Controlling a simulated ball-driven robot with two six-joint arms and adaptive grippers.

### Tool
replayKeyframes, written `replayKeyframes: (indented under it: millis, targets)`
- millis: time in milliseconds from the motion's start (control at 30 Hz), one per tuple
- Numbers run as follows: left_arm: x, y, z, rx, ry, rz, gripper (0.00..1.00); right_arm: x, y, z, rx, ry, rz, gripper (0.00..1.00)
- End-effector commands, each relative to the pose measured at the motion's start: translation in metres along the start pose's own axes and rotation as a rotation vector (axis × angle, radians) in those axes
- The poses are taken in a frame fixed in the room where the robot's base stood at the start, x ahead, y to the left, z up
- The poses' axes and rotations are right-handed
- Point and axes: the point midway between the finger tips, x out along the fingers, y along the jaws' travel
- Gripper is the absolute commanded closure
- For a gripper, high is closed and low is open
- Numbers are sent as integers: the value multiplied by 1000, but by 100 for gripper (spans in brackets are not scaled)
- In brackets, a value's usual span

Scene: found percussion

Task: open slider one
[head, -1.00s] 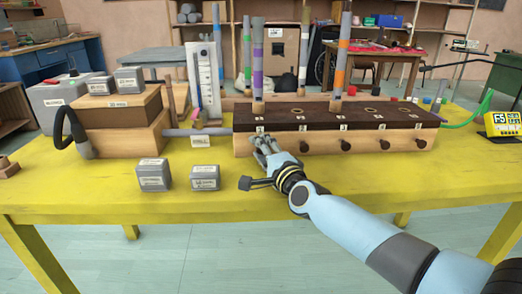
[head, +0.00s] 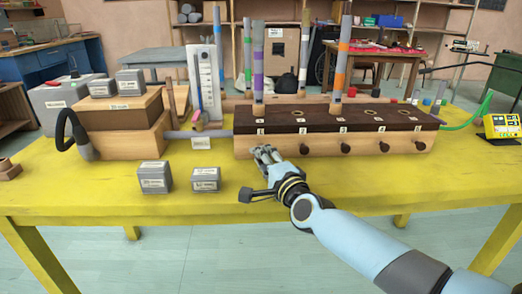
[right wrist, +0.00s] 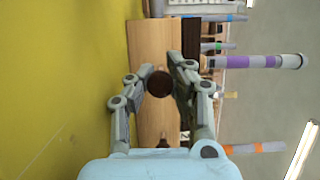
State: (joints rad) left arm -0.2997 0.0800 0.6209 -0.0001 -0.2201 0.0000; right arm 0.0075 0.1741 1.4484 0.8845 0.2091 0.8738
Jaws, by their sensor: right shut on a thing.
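The long wooden chest (head: 370,141) with a dark top stands on the yellow table. Its front carries a row of dark round slider knobs, such as the second one (head: 304,149). The leftmost knob, under label 1, is hidden behind my right gripper (head: 265,154) in the head view. In the right wrist view this dark knob (right wrist: 159,83) sits between the two fingers of the right gripper (right wrist: 160,80). The right gripper is shut on it at the chest's front face. I cannot tell how far the slider is out. My left gripper is not in view.
Two grey weights (head: 154,177) stand on the table left of my right arm. A wooden bellows box (head: 120,140) stands farther left, joined by a grey pipe (head: 185,134). Coloured tubes, including a purple-banded one (head: 258,65), stand upright on or behind the chest. The front table edge is clear.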

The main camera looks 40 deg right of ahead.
Motion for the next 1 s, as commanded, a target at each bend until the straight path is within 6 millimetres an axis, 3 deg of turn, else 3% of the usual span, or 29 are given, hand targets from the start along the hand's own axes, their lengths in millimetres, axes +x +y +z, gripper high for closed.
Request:
replayKeyframes:
  millis: [233,267,400,733,1000]
  targets:
    - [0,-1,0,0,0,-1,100,-2,1,0,-1,1,0,100]
    - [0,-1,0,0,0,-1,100,-2,1,0,0,1,0,82]
    - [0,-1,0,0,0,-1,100,-2,0,0,0,1,0,67]
    - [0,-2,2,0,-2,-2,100,-9,1,0,0,0,1,67]
    - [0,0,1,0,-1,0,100,-63,2,0,0,1,3,67]
